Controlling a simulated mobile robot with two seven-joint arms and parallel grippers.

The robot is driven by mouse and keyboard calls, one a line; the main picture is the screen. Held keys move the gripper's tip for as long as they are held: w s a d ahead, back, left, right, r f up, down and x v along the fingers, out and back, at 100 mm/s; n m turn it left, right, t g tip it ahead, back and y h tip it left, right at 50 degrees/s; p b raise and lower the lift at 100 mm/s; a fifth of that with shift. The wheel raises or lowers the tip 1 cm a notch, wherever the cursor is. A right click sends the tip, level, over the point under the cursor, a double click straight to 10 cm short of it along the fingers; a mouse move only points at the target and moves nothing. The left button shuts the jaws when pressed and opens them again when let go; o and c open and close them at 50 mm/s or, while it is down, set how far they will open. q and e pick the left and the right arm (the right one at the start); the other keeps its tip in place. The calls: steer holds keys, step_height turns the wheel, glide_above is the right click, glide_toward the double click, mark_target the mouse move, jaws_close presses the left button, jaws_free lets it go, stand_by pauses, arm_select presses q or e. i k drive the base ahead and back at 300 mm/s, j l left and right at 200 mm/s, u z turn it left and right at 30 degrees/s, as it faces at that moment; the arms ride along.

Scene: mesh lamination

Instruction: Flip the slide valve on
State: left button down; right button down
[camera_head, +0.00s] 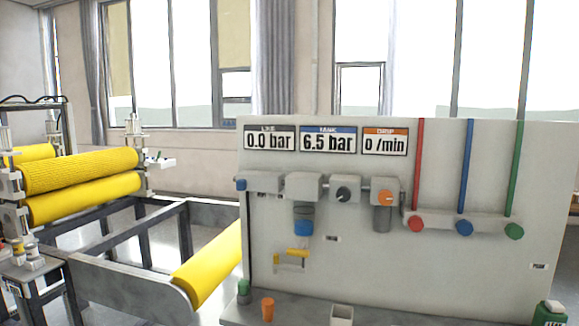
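A grey upright panel (330,255) fills the right half of the head view. A row of air fittings runs across it. At the row's left end is a grey block (264,182) with a blue end piece (240,184); it looks like the slide valve, but its label is too small to read. To its right are a unit with a blue bowl (303,224), a black knob (343,194) and an orange knob (386,198). The displays read 0.0 bar (269,140), 6.5 bar (328,141) and 0 /min (385,141). Neither gripper is in view.
Red, blue and green knobs (462,228) sit below matching tubes. A yellow-handled part (297,254) is on the panel's lower left. An orange cup (268,308) and a white open box (341,315) stand on the ledge. Yellow rollers (80,172) on a frame stand left.

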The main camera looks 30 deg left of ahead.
mark_target(241, 183)
steer(key=u, duration=1.25)
